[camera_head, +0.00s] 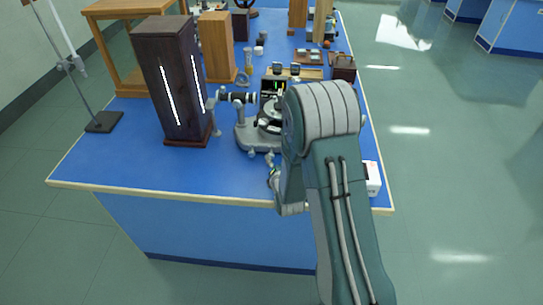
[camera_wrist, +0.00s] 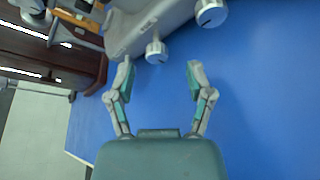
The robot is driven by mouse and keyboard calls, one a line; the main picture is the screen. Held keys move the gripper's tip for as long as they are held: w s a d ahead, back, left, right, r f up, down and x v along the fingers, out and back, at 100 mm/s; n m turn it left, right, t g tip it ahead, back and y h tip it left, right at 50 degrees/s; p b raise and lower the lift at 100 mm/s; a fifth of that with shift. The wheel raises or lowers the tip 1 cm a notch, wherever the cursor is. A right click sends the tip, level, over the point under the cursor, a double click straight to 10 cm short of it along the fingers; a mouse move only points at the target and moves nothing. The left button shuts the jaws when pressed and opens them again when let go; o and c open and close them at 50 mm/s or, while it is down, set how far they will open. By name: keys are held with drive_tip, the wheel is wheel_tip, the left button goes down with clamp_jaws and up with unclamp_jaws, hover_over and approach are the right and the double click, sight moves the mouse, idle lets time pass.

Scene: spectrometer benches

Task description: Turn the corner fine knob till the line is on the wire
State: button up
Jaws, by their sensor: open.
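The grey spectrometer (camera_head: 243,136) stands on the blue bench, partly hidden behind my arm. In the wrist view its grey base (camera_wrist: 135,28) carries a silver knob (camera_wrist: 156,51) low at its corner and a second, slotted knob (camera_wrist: 211,13) further right. My gripper (camera_wrist: 160,64) is open, and the corner knob shows between its fingertips, slightly beyond them in the picture. No contact shows. In the head view the gripper is mostly hidden by my arm. Behind the instrument is a dark panel (camera_head: 267,86) with a small yellow mark; I cannot make out a line or wire.
A tall dark wooden box (camera_head: 165,85) with bright slits stands left of the spectrometer. A stand with a black base (camera_head: 104,122) is further left. A white box (camera_head: 372,178) sits near the right edge. The bench front (camera_head: 150,180) is clear.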

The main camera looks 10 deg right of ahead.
sight(272, 157)
drive_tip(key=w, duration=0.2)
drive_tip(key=w+a+f, duration=0.1)
drive_tip(key=w, duration=0.1)
drive_tip(key=shift+w+d+f, duration=0.15)
drive_tip(key=shift+w, duration=0.05)
drive_tip(key=shift+w+d, duration=0.15)
drive_tip(key=shift+d, duration=0.25)
drive_tip(key=shift+a, duration=0.1)
drive_tip(key=c, duration=0.7)
drive_tip(key=shift+a, duration=0.15)
clamp_jaws()
